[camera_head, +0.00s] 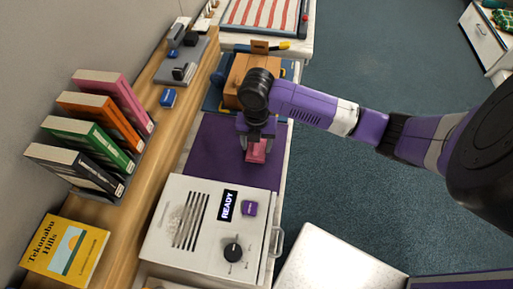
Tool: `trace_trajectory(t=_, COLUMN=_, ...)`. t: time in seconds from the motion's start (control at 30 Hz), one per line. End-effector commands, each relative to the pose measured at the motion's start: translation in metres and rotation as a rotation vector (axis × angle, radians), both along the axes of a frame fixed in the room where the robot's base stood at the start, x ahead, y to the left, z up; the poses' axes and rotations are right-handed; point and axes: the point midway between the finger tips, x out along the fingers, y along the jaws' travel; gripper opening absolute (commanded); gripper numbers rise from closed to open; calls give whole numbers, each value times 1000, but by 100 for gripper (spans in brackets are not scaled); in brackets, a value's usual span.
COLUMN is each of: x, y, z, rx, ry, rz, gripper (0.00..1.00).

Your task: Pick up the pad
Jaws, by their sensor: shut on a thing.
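My gripper (256,146) is shut on a small pinkish-red block, which I take to be the pad (257,152). The pad shows between the fingertips, over the purple mat (213,153) on the counter. I cannot tell whether the pad touches the mat or hangs a little above it. The upper part of the pad is hidden by the fingers.
A white box with a READY display (190,240) stands at the near side of the mat. An orange-brown box (234,88) stands just behind my gripper. Books (70,135) and a yellow book (55,250) are on the wooden shelf at left. Open floor lies right.

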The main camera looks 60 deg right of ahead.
Motion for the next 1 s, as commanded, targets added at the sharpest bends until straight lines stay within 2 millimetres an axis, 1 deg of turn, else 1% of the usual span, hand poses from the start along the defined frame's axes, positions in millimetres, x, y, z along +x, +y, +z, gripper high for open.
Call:
trace_trajectory(t=0.27, x=0, y=0, z=2, rx=-1, ry=-1, rz=0, gripper=18)
trace_trajectory(t=0.37, x=1, y=0, z=6, rx=-1, ry=-3, rz=0, gripper=18)
trace_trajectory(t=0.47, x=1, y=0, z=15, rx=0, ry=-2, rz=1, gripper=18)
trace_trajectory(t=0.57, x=1, y=0, z=30, rx=-3, ry=-3, rz=3, gripper=18)
trace_trajectory(t=0.67, x=1, y=0, z=51, rx=-2, ry=-5, rz=4, gripper=18)
trace_trajectory(t=0.9, x=1, y=0, z=120, rx=-4, ry=-5, rz=6, gripper=18)
trace_trajectory(t=1.0, x=1, y=0, z=146, rx=-3, ry=-5, rz=6, gripper=18)
